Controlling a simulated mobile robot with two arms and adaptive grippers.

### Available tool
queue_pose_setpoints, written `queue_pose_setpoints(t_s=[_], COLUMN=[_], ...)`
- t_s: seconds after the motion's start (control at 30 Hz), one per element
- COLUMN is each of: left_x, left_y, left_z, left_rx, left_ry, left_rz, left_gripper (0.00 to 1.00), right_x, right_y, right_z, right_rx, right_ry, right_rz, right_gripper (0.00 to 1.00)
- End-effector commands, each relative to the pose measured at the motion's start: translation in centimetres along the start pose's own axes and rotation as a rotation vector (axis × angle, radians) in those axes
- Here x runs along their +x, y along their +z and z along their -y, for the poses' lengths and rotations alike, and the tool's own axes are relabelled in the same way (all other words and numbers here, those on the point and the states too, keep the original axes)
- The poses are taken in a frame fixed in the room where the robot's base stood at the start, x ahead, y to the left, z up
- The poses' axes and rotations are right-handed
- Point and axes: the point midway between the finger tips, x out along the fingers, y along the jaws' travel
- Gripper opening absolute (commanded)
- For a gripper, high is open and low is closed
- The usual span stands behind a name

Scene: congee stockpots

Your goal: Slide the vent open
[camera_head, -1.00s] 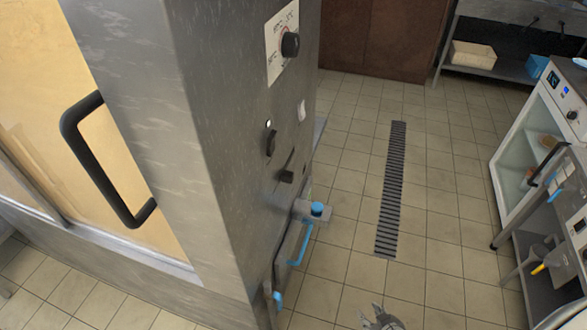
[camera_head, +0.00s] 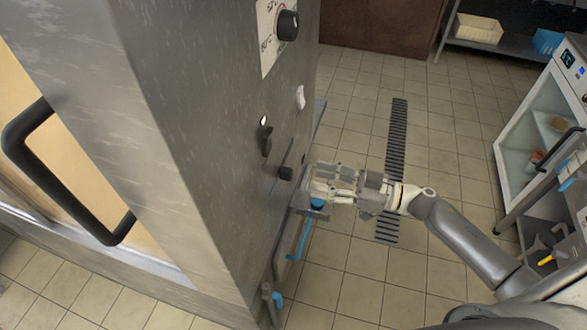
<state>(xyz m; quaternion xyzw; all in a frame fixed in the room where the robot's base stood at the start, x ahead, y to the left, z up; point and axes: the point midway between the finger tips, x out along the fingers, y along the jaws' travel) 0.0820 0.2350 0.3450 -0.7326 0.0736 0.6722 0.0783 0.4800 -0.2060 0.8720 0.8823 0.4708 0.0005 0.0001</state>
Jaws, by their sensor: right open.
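A small dark knob (camera_head: 286,173), which looks like the vent slider, sits low on the steel side panel (camera_head: 215,150) of the large cabinet. My right gripper (camera_head: 311,188) reaches in from the right, its fingers pointing at the panel. It is open, just right of the knob, and I see nothing between its fingers. Whether a finger touches the knob or the panel I cannot tell. The slider's slot is hard to make out. My left gripper is not in view.
A drain tap with a blue knob (camera_head: 317,204) and a blue pipe (camera_head: 300,240) are just below my right gripper. A dial (camera_head: 287,25) and a black switch (camera_head: 266,140) are higher on the panel. A glass-fronted appliance (camera_head: 540,135) stands right.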

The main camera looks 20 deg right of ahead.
Motion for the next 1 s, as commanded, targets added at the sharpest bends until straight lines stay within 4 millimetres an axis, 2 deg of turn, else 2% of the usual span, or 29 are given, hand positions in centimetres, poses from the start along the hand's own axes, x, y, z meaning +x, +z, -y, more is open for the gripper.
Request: queue_pose_setpoints(t_s=[0.1, 0.33, 0.5, 0.77, 0.83, 1.0], left_x=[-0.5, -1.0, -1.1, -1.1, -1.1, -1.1], left_y=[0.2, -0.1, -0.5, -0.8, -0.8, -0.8], left_z=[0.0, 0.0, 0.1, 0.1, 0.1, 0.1], left_rx=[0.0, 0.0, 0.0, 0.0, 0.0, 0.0], left_ry=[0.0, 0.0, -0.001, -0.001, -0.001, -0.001], left_rz=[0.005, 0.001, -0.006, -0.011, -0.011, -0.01], left_gripper=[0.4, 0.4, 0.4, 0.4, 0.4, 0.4], right_x=[2.6, 6.2, 7.3, 7.4, 7.4, 7.4], right_y=[-0.3, -0.1, 0.0, 0.0, 0.1, 0.1], right_z=[-0.1, -0.1, -0.1, -0.1, -0.1, -0.1], right_rx=[-0.001, 0.0, 0.0, 0.0, 0.0, 0.0], right_ry=[0.002, 0.003, 0.003, 0.004, 0.004, 0.004], right_rz=[-0.005, -0.003, 0.0, 0.0, 0.0, 0.0], right_gripper=[0.41, 0.41, 0.41, 0.41, 0.36, 0.14])
